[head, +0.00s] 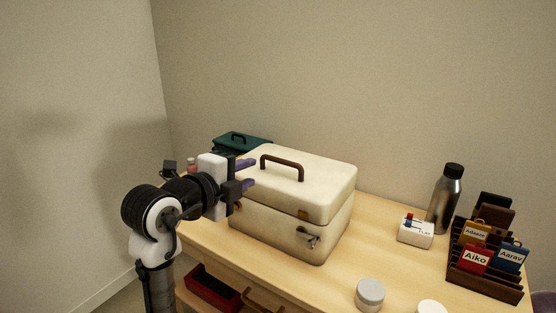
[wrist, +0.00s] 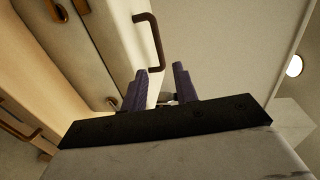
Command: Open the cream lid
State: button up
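The cream case sits on the wooden table, and its cream lid (head: 320,180) lies down on the cream base (head: 275,231). A brown handle (head: 283,167) stands on the lid's top; the handle also shows in the wrist view (wrist: 154,42). A small brown tab (head: 303,214) and a metal latch or key (head: 311,239) are on the front. My gripper (head: 249,174) is at the lid's left end, its purple fingers apart and pointing toward it. In the wrist view my gripper (wrist: 158,84) is open with nothing clearly held; contact with the lid cannot be told.
A dark green case (head: 240,142) stands behind at left. To the right are a white switch box (head: 415,231), a steel bottle (head: 444,203) and a dark rack (head: 485,284) with name tags. A grey-lidded jar (head: 370,294) is near the front. A red-lined drawer (head: 213,289) is below.

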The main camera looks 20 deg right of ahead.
aim_at(280, 162)
jog(key=p+x, duration=0.1)
jog(key=x, duration=1.2)
jog(key=shift+d+f+p, duration=0.2)
jog(key=shift+d+p, duration=0.15)
jog(key=shift+d, duration=0.1)
jog(key=shift+c, duration=0.4)
grip_shut()
